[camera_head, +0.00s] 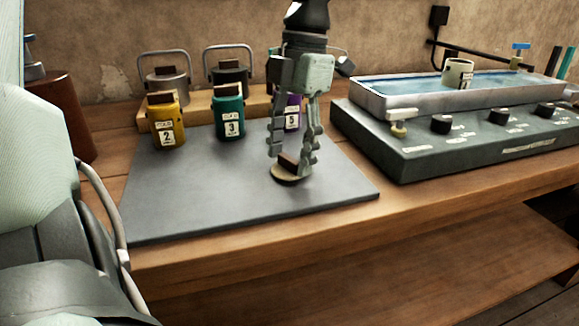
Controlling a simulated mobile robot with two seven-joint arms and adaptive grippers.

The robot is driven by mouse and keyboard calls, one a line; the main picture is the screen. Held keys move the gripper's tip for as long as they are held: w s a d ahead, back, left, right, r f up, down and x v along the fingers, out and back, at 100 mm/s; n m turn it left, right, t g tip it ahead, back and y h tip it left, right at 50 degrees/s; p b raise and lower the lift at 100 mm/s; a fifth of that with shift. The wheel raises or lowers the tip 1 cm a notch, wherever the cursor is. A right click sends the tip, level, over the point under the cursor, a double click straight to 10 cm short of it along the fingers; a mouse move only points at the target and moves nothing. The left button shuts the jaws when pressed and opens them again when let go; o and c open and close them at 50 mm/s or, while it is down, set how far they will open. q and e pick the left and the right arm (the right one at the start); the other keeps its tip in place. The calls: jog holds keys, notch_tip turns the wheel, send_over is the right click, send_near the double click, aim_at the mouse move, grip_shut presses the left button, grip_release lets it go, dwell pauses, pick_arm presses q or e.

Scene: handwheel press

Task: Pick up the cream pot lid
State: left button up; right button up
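The cream pot lid (284,179) is a flat round disc with a dark brown block knob (289,162). It is on or just above the grey mat, near the mat's right part. My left gripper (291,160) points straight down over it, with one finger on each side of the knob. The fingertips are close to the knob and partly cover the lid. I cannot tell whether they press on the knob. My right gripper is not in view.
Yellow (167,124), teal (229,122) and purple (292,119) numbered canisters stand behind the lid. Handled pots (166,83) stand on a wooden board behind them. A grey control unit (470,140) with a water tray is at the right. The mat's front left (185,205) is clear.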

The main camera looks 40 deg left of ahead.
pick_arm(q)
jog(key=c, duration=0.7)
jog(key=shift+c, duration=0.2)
